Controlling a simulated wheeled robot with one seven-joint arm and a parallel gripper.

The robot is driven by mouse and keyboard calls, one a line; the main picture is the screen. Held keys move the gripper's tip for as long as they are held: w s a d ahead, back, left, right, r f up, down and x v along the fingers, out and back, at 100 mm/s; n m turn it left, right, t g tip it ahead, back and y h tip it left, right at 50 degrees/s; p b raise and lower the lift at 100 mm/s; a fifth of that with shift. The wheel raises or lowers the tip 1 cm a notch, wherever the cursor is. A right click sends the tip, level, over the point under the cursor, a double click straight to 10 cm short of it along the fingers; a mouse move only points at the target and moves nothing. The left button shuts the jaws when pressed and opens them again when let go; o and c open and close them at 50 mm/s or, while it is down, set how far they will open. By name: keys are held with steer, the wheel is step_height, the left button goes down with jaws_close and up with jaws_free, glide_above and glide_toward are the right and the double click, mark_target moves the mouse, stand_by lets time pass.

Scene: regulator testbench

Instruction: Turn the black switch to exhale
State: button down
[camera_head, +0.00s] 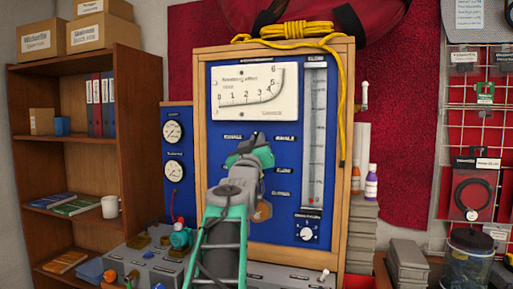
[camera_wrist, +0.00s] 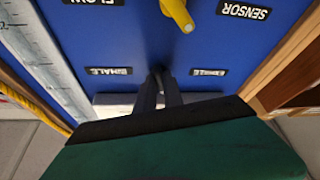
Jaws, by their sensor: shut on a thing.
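The blue regulator panel (camera_head: 225,215) stands ahead, with an EXHALE label (camera_head: 233,137) on the left and an INHALE label (camera_head: 285,138) on the right. My gripper (camera_head: 257,146) reaches the panel between and just below these labels. In the wrist view, which shows the panel upside down, the two dark fingers (camera_wrist: 159,84) come close together between the same labels. They are shut on the black switch (camera_wrist: 157,70), which is mostly hidden. I cannot tell which way the switch points.
A yellow knob (camera_wrist: 177,13) sits near the FLOW and SENSOR labels. A flow tube (camera_head: 315,130) runs up the panel's right side, above a dial (camera_head: 306,233). A yellow rope (camera_head: 342,110) hangs at the right edge. A grey bench box (camera_head: 145,262) lies below left.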

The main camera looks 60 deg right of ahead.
steer(key=n+t+y, duration=0.1)
steer(key=n, duration=0.2)
steer(key=n+t+y+b, duration=0.1)
steer(key=n, duration=0.3)
steer(key=shift+s+n+t, duration=0.15)
steer(key=shift+n+t, duration=0.15)
steer(key=shift+t, duration=0.1)
steer(key=c, duration=1.5)
jaws_free()
steer(key=shift+y, duration=0.3)
steer(key=shift+o, duration=0.2)
steer(key=b+v, duration=0.2)
steer(key=v, duration=0.5)
steer(key=shift+a, duration=0.35)
steer(key=shift+s+f, duration=0.15)
steer(key=shift+f, duration=0.05)
